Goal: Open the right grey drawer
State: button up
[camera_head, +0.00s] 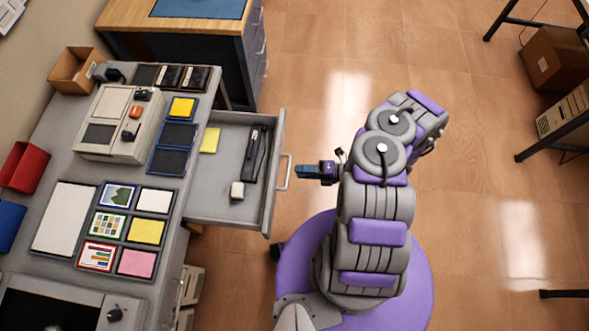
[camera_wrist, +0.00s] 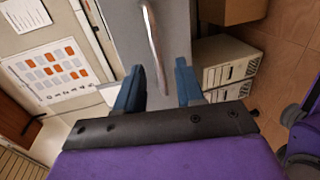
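A grey drawer (camera_head: 219,193) is pulled out from the grey desk, with its inside showing in the head view. It holds a yellow note, a dark stapler-like item and a small white block. Its curved metal handle (camera_head: 286,172) is on the front; the handle also shows in the wrist view (camera_wrist: 153,45). My gripper (camera_head: 302,171) is just right of the handle in the head view. In the wrist view its two blue fingers (camera_wrist: 160,86) are spread apart, with the handle's near end lying between their tips. I see no finger closed on the handle.
The desk top (camera_head: 57,161) carries a device, notes and trays on the left. A wooden-topped cabinet (camera_head: 232,42) stands behind the drawer. Beige computer cases (camera_wrist: 222,62) are beside the drawer in the wrist view. The tiled floor to the right is largely clear.

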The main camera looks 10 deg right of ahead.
jog(key=p+v, duration=0.2)
jog(key=v, duration=1.1)
jog(key=shift+d+p, duration=0.35)
jog(key=shift+d, duration=0.1)
jog(key=w+a+r+n+g, duration=0.3)
jog(key=a+r+n, duration=0.15)
jog(key=r, duration=0.35)
jog(key=w+a+r+n+g, duration=0.2)
jog(key=a+r+n, duration=0.1)
jog(key=r+n, duration=0.35)
jog(key=w+a+r+n+g, duration=0.3)
jog(key=a+r+n, duration=0.15)
jog(key=r, duration=0.35)
jog(key=s+a+r+n+g+h, duration=0.2)
jog(key=s+r+n, duration=0.1)
jog(key=r+n, duration=0.25)
jog(key=s+a+r+n+g+h, duration=0.1)
jog(key=s+a+r+n+h, duration=0.2)
jog(key=r+n, duration=0.25)
jog(key=s+d+r+n+t+h, duration=0.2)
jog(key=s+r+n+h, duration=0.2)
jog(key=s, duration=0.5)
jog(key=s+d+r+n+t+h, duration=0.1)
jog(key=s+d+r+n+h, duration=0.2)
jog(key=s+n, duration=0.6)
notch_tip(320, 180, up, 3)
jog(key=h, duration=0.2)
jog(key=shift+t+h, duration=0.3)
jog(key=shift+t, duration=0.1)
